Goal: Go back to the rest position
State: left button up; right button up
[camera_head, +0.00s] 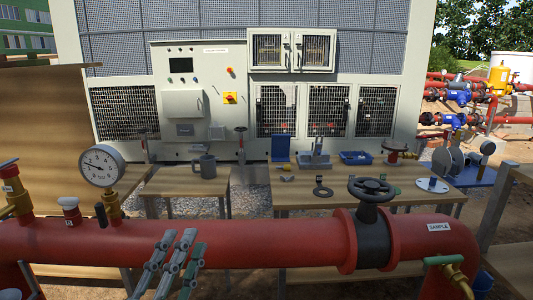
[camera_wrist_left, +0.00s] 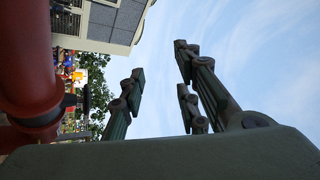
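My left gripper (camera_head: 182,243) shows at the bottom of the head view, in front of the red pipe (camera_head: 270,242). Its grey-green fingers point upward. In the left wrist view the fingers (camera_wrist_left: 160,65) stand apart, with only sky between them, so the gripper is open and empty. The red pipe (camera_wrist_left: 25,60) runs along the left of that view, beside the fingers and apart from them. My right gripper is in neither view.
A pressure gauge (camera_head: 101,166) and a black handwheel valve (camera_head: 371,189) stand up from the pipe. Behind it are a small table (camera_head: 185,183) with a grey mug (camera_head: 204,166) and a larger table (camera_head: 345,197) with several parts. The chiller cabinet (camera_head: 198,85) stands behind.

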pick_arm(q)
jog(key=s+a+f+n+g+y, duration=0.2)
jog(key=a+f+n+g+y, duration=0.3)
jog(key=f, duration=0.7)
jog(key=s+a+f+n+g+y, duration=0.1)
jog(key=a+f+n+g+y, duration=0.2)
jog(key=a+f+n+g, duration=0.55)
jog(key=s+d+f+g+h, duration=0.1)
jog(key=s+d+f+g, duration=0.2)
jog(key=s+f, duration=0.6)
jog(key=s+d+f+g+h, duration=0.1)
jog(key=s+d+f+g, duration=0.25)
jog(key=s+f, duration=0.6)
notch_tip(320, 180, down, 25)
jog(key=s, duration=0.2)
jog(key=s+a+f+g, duration=0.1)
jog(key=s+a+f, duration=0.2)
jog(key=s+f, duration=1.3)
jog(key=shift+s+g, duration=0.2)
jog(key=shift+g, duration=0.1)
